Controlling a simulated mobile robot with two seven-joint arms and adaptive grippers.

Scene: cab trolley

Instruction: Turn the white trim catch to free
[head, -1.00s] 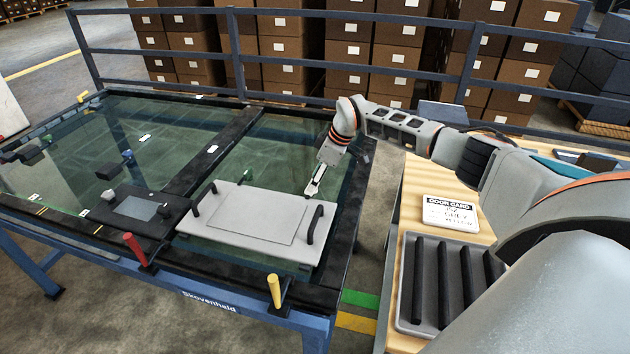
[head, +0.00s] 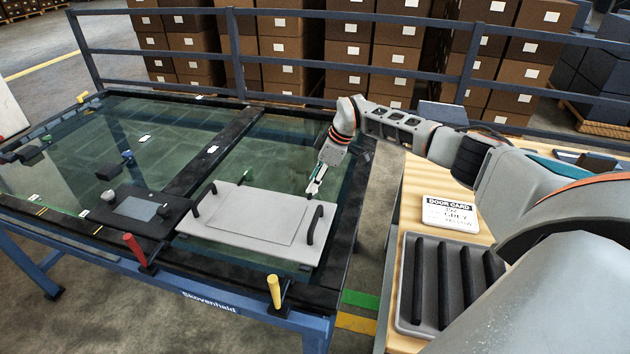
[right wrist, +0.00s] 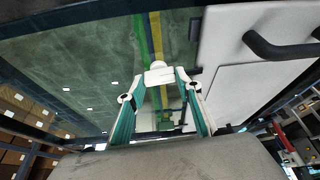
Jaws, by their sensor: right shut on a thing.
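The white trim catch (right wrist: 158,76) shows in the right wrist view as a small white piece between my fingertips, beside the grey panel's edge. My right gripper (right wrist: 160,84) is shut on it, with one white-and-teal finger on each side. In the head view my right gripper (head: 314,190) points down at the far right corner of the light grey panel (head: 205,222); the catch cannot be made out clearly there. How far the catch is turned cannot be told. My left gripper is not in view.
The light grey panel has black handles (head: 315,225) close to my right gripper. Red (head: 134,249) and yellow (head: 275,291) levers stand at the front edge. A dark panel (head: 130,212) lies left. A grey slotted tray (head: 403,318) and a door card sign (head: 449,213) lie right.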

